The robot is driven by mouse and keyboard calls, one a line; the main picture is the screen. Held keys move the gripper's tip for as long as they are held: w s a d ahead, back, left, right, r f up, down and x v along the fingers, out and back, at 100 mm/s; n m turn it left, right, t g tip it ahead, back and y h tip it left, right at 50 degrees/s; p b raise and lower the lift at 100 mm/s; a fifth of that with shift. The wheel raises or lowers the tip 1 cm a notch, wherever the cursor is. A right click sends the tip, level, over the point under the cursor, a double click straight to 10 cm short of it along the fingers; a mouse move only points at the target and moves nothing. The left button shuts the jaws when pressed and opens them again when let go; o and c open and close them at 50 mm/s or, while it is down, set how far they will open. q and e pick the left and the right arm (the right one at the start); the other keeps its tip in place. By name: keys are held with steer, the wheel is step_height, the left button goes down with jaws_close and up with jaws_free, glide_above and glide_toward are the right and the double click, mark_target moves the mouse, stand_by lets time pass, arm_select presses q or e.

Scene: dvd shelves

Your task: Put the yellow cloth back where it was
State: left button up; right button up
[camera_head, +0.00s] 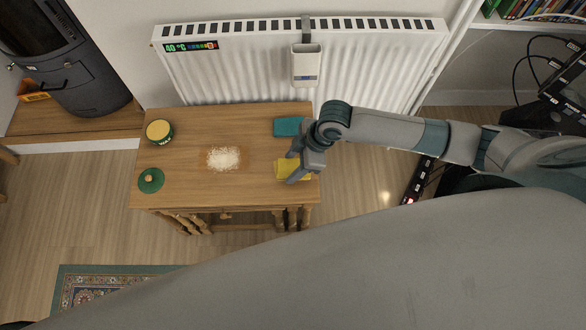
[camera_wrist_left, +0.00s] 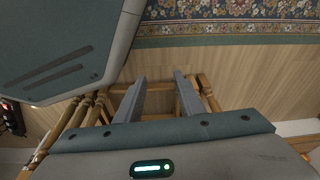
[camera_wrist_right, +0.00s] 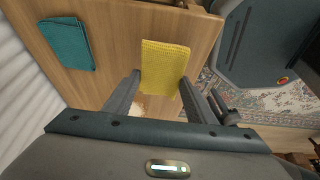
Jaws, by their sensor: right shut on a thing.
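The yellow cloth (camera_head: 284,166) is at the right end of the wooden table, and in the right wrist view the cloth (camera_wrist_right: 165,62) lies between the fingertips. My right gripper (camera_head: 291,169) is shut on it; the gripper covers part of the cloth in the head view. I cannot tell whether the cloth touches the tabletop. A teal cloth (camera_head: 287,127) lies just behind it on the table and also shows in the right wrist view (camera_wrist_right: 66,44). My left gripper (camera_wrist_left: 159,77) is open and empty, with table legs beyond it.
The wooden table (camera_head: 190,190) also holds a pile of white grains (camera_head: 223,158), a yellow-topped tin (camera_head: 158,131) and a green lid (camera_head: 151,180). A white radiator (camera_head: 240,75) with a hanging white container (camera_head: 306,66) stands behind. A rug (camera_head: 110,285) lies in front.

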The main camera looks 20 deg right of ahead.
mark_target(297, 166)
steer(key=shift+f, duration=1.9)
arm_select(q)
steer(key=shift+w+r, duration=0.4)
steer(key=shift+w, duration=0.25)
arm_select(e)
steer(key=shift+f, duration=0.1)
steer(key=shift+f, duration=0.15)
steer(key=o, duration=0.9)
arm_select(q)
steer(key=shift+s, duration=0.25)
arm_select(e)
steer(key=shift+o, duration=0.2)
